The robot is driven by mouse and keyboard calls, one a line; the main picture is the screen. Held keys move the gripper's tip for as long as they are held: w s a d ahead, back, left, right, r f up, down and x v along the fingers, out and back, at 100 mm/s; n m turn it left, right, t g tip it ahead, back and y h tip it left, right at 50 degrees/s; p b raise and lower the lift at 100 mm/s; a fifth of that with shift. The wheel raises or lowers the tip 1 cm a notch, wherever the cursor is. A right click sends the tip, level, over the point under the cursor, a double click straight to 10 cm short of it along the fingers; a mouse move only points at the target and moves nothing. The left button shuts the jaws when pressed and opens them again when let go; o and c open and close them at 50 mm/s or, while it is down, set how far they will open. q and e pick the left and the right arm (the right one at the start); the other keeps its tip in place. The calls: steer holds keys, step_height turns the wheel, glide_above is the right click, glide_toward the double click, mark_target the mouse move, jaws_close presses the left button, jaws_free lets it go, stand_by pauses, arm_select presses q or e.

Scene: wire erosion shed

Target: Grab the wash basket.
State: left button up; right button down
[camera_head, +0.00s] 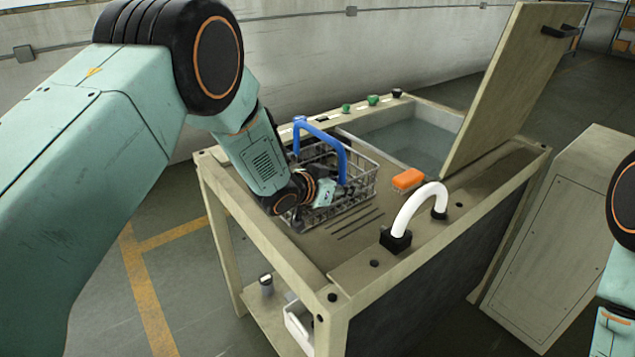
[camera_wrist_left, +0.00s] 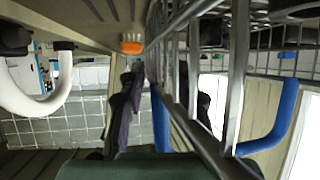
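The wash basket (camera_head: 362,188) is a grey wire basket with a blue arched handle (camera_head: 343,160). It stands on the slotted deck of the wash station. My left gripper (camera_head: 322,192) is at the basket's near side, and its fingertips are partly hidden in the head view. In the left wrist view the basket's wires (camera_wrist_left: 236,80) run close to the camera. One dark finger (camera_wrist_left: 123,108) is left of the wire wall and another shows behind the wires to the right. The fingers stand apart with the wall between them; I cannot tell whether they touch it. My right gripper is out of view.
The wash station (camera_head: 262,238) has a water basin (camera_head: 410,135) and a raised lid (camera_head: 515,85) at the right. A grey cabinet (camera_head: 560,235) is further right.

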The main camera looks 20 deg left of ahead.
arm_select(q)
steer(key=shift+s+r, duration=0.25)
steer(key=shift+s, duration=0.05)
steer(key=c, duration=0.5)
steer(key=shift+c, duration=0.5)
steer(key=shift+w+f, duration=0.15)
steer(key=shift+w, duration=0.05)
jaws_close()
steer(key=shift+s, duration=0.1)
steer(key=shift+w+r, duration=0.2)
steer(key=shift+r, duration=0.1)
